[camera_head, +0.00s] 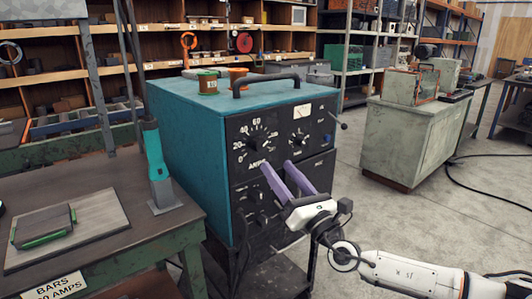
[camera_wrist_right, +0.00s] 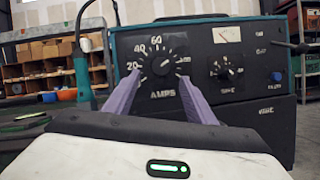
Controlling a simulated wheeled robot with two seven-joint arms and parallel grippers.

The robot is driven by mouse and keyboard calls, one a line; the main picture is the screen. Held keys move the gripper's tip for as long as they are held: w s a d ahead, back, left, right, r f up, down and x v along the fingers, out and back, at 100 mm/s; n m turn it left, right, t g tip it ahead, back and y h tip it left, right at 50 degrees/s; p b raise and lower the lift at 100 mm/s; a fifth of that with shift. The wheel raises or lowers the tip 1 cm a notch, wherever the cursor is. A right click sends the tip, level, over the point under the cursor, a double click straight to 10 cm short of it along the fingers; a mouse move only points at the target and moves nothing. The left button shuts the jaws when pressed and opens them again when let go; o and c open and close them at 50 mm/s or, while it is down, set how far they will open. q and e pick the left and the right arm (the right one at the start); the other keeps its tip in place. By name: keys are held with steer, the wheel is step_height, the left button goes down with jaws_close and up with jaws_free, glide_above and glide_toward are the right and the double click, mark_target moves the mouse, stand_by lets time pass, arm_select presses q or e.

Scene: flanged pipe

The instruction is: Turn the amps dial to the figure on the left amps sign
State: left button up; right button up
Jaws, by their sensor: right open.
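The black amps dial (camera_head: 258,138) is on the upper left of the teal machine's front, with a white number scale around it. In the right wrist view the dial (camera_wrist_right: 163,63) faces me above the word AMPS; its exact setting is too small to read. My right gripper (camera_head: 280,165) has two purple fingers, apart and empty, in front of the panel below the dial. In the wrist view the fingertips (camera_wrist_right: 159,80) flank the dial's lower part; contact cannot be told. A white sign (camera_head: 56,287) reads BARS and AMPS; its figure is partly cut off. My left gripper is out of view.
A smaller knob (camera_head: 299,140) and a meter (camera_head: 302,111) are right of the dial. A black handle (camera_head: 266,79) and small pots (camera_head: 208,83) are on top. A workbench (camera_head: 150,232) with a teal-handled tool (camera_head: 157,165) stands left.

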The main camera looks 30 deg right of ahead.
mark_target(262, 147)
steer(key=x, duration=0.6)
steer(key=shift+w+r+p, duration=0.1)
steer(key=shift+w+p, duration=0.2)
steer(key=shift+p, duration=0.05)
steer(key=shift+w+r, duration=0.1)
steer(key=shift+w, duration=0.35)
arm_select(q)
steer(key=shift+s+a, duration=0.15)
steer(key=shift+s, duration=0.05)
arm_select(e)
steer(key=c, duration=1)
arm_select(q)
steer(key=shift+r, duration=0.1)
arm_select(e)
steer(key=shift+c, duration=0.2)
steer(key=shift+a+m, duration=0.1)
steer(key=shift+m, duration=0.3)
